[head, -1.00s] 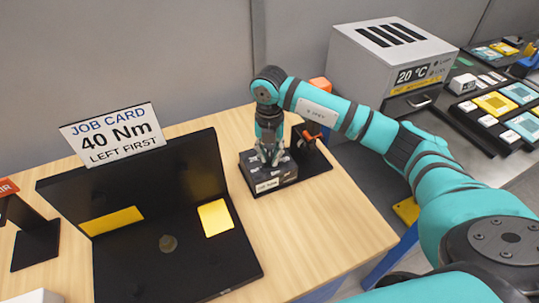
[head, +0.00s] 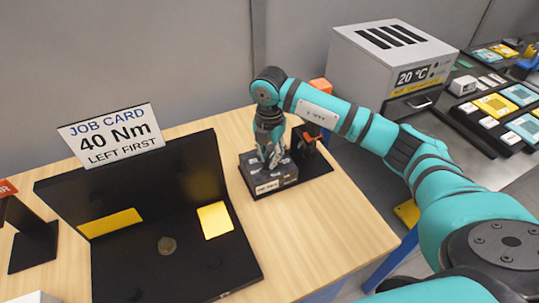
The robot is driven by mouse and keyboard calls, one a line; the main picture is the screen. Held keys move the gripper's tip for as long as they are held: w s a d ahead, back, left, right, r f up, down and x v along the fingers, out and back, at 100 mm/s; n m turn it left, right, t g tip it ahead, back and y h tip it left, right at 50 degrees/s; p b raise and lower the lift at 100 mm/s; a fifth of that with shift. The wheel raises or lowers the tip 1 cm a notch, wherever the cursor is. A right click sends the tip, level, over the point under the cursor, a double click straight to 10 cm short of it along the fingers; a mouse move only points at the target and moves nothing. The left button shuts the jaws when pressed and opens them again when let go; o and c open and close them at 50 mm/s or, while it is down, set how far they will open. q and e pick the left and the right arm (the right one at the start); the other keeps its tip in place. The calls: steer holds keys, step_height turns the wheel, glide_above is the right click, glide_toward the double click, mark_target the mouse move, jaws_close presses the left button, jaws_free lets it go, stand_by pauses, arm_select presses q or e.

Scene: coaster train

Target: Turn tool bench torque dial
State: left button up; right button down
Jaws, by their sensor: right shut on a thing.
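The torque dial unit (head: 267,179) is a dark grey box with light marks on top and a small white label on its front. My right gripper (head: 272,158) reaches straight down onto the top of the box and is shut on the dial there; the fingers hide the dial itself. A job card (head: 113,137) reading "40 Nm LEFT FIRST" stands at the back left. My left gripper is not in view.
A black open stand (head: 190,262) with yellow patches and a round grey-brown disc fills the bench's middle left. A black and orange tool (head: 306,138) stands close right of the box. A grey oven-like unit (head: 385,65) reading 20 °C is behind right. The bench's front right is clear.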

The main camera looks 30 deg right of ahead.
mark_target(269, 158)
steer(key=c, duration=1.3)
jaws_free()
steer(key=shift+r, duration=0.1)
step_height(269, 158, up, 12)
steer(key=shift+f, duration=0.1)
